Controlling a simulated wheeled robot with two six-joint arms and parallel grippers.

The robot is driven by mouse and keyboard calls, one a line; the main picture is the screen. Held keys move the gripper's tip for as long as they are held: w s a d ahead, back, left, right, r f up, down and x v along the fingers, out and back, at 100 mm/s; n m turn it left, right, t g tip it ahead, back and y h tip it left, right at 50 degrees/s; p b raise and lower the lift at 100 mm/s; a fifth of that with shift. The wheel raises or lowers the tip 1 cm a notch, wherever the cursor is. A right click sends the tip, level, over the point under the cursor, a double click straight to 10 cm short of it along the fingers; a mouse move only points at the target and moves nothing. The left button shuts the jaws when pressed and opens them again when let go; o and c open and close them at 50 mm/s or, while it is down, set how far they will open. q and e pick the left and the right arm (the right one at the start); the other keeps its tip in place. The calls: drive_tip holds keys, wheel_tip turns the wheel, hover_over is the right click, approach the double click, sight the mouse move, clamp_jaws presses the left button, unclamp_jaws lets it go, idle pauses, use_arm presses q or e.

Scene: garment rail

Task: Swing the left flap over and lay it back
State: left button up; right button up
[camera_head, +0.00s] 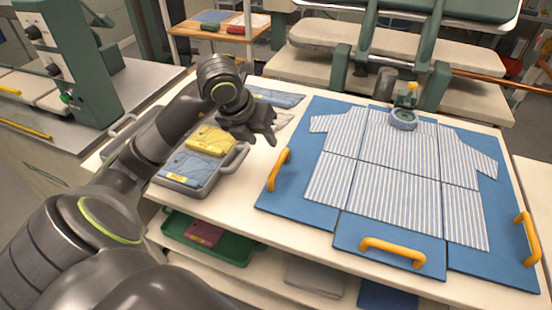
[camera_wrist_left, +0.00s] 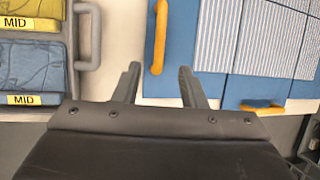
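The blue folding board (camera_head: 390,225) lies flat on the white table with a striped short-sleeved shirt (camera_head: 385,165) spread over its panels. Its left flap (camera_head: 300,198) lies flat, with a yellow handle (camera_head: 279,169) along its left edge. My left gripper (camera_head: 268,136) is above the table, beyond and left of that handle in the head view. In the left wrist view, my left gripper (camera_wrist_left: 160,80) is open and empty, its fingers apart. The flap's yellow handle (camera_wrist_left: 160,36) shows ahead of the gap between them, not touched. My right gripper is out of view.
A grey tray (camera_head: 238,158) of folded yellow and blue garments stands left of the board. The front flap has a yellow handle (camera_head: 392,251), the right flap another (camera_head: 531,237). A round grey clamp (camera_head: 403,119) sits at the shirt's collar. A green tray (camera_head: 215,240) is on the shelf below.

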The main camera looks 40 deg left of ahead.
sight(278, 163)
use_arm(q)
drive_tip(key=x, duration=1.1)
drive_tip(key=shift+w+f, duration=0.1)
drive_tip(key=shift+f, duration=0.2)
drive_tip(key=shift+c, duration=0.5)
clamp_jaws()
